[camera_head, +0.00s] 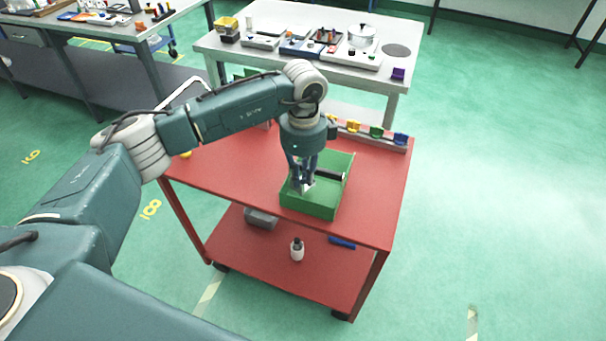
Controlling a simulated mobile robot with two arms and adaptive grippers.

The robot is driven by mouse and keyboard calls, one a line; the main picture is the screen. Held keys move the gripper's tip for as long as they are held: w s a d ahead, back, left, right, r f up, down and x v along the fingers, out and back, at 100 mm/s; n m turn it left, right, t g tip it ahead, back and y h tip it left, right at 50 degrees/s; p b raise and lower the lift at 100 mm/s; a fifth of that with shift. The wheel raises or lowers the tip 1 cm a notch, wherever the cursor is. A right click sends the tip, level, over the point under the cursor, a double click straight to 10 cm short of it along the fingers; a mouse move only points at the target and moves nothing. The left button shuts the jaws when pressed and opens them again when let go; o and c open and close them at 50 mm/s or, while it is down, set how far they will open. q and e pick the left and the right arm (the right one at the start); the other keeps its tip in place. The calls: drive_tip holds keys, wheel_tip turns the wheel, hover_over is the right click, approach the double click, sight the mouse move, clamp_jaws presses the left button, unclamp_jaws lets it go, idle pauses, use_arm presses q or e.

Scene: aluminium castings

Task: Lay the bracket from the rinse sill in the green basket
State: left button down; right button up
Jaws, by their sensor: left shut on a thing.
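The green basket (309,207) stands on the top of a red cart. My left gripper (303,184) points down into the basket, near its left side. It is shut on a small light-grey piece, the bracket (307,188), which shows only in part between and below the fingers. I cannot tell whether the bracket touches the basket floor. A dark bar-like thing (331,175) lies in the basket to the right of the gripper. My right gripper is not in view.
The lower shelf holds a white bottle (297,249). A white table (270,62) with trays and a pot stands behind.

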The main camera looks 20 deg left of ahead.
use_arm(q)
drive_tip(key=shift+f+b, duration=0.45)
drive_tip(key=shift+f, duration=0.2)
drive_tip(key=c, duration=1.9)
unclamp_jaws()
drive_tip(key=shift+c, duration=0.2)
drive_tip(key=shift+r, duration=0.1)
drive_tip(key=shift+r, duration=0.2)
wheel_tip(320, 180, up, 13)
drive_tip(key=b, duration=0.2)
drive_tip(key=shift+f, duration=0.1)
